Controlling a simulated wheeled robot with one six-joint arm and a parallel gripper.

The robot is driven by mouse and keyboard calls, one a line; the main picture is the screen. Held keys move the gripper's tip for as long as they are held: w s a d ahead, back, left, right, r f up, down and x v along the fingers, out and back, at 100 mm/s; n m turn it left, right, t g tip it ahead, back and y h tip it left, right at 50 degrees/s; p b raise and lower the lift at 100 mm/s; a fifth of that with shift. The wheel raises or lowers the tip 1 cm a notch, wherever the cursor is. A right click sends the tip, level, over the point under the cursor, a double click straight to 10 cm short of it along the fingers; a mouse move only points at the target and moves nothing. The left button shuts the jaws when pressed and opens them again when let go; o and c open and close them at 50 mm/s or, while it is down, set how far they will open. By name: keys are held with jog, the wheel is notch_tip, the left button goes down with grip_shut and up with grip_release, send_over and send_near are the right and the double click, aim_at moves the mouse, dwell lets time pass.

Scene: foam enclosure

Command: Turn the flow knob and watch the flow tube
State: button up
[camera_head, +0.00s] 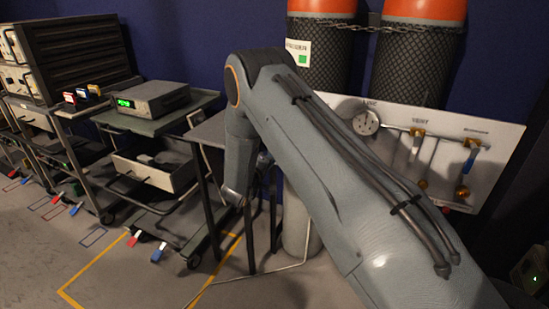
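A pale wall panel (493,146) at the right carries a round gauge (366,122), brass valve fittings (417,132), and a blue handle (469,160). Brass-coloured round parts (462,192) sit low on the panel. I cannot tell which part is the flow knob or the flow tube; my arm covers the panel's lower left. My arm crosses the middle of the view, bends at the top, and hangs down left of the panel. I cannot make out my gripper's fingers at its lower end.
Two orange-topped cylinders (325,50) in black mesh stand chained behind the panel. A cart at the left holds a box with a green display (152,98) above an open drawer (155,172). A dark table (210,130) stands beside my wrist. A pale cable crosses the floor.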

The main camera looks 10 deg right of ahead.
jog(key=n, duration=0.4)
jog(key=shift+f+n+h, duration=0.2)
jog(key=shift+n+h, duration=0.1)
jog(key=shift+n, duration=0.3)
jog(key=o, duration=1)
jog(key=shift+d, duration=0.1)
jog(key=shift+o, duration=0.2)
jog(key=shift+r, duration=0.1)
jog(key=v, duration=0.8)
